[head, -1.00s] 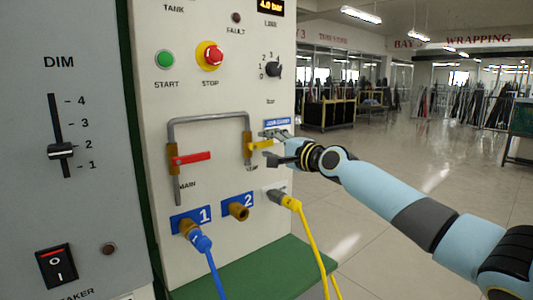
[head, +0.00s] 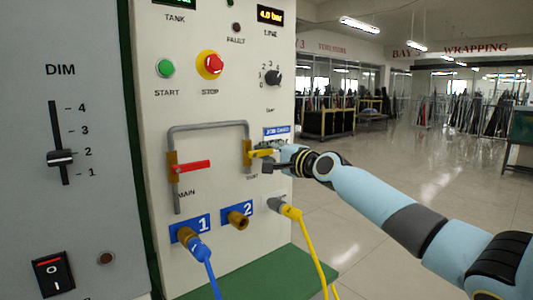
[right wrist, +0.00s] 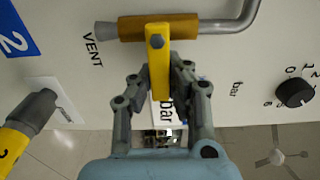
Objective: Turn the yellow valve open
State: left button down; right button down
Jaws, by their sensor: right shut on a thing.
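The yellow valve handle (head: 262,153) sits on a brass valve body (head: 247,153) on the white panel, with VENT printed beside it. In the head view the handle points right, out across the pipe's line. My right gripper (head: 268,157) is at the handle. In the right wrist view the yellow handle (right wrist: 158,65) lies between the two fingers of my right gripper (right wrist: 160,85), which are shut on it. The brass body (right wrist: 172,27) runs across the handle's end. My left gripper is not in view.
A red-handled valve (head: 193,167) marked MAIN is left on the same grey pipe (head: 208,126). Below are a blue hose plug (head: 196,243), brass port 2 (head: 238,218) and a yellow hose (head: 303,235). A green ledge (head: 265,275) juts out underneath. Open floor lies to the right.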

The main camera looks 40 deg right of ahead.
aim_at(244, 136)
jog(key=n, duration=0.1)
jog(key=r+n, duration=0.1)
jog(key=n, duration=0.3)
jog(key=shift+a+r+b, duration=0.25)
jog(key=shift+r+b, duration=0.1)
jog(key=n, duration=0.2)
jog(key=a+r+n, duration=0.1)
jog(key=n, duration=0.1)
jog(key=shift+s+r+n+b, duration=0.1)
jog(key=shift+r+n+b, duration=0.05)
jog(key=shift+n+b, duration=0.2)
jog(key=n, duration=0.1)
jog(key=a+n, duration=0.1)
jog(key=n, duration=0.1)
jog(key=n+b, duration=0.1)
jog(key=shift+a+r+n, duration=0.25)
jog(key=shift+r, duration=0.15)
jog(key=shift+s+a+r+n+b, duration=0.1)
jog(key=shift+a+n+b, duration=0.2)
jog(key=shift+n, duration=0.6)
jog(key=shift+a+n+b, duration=0.2)
jog(key=shift+a+n, duration=0.2)
jog(key=shift+n, duration=0.5)
jog(key=c, duration=1.2)
grip_release()
jog(key=shift+r, duration=0.15)
jog(key=shift+c, duration=0.2)
jog(key=shift+s, duration=0.1)
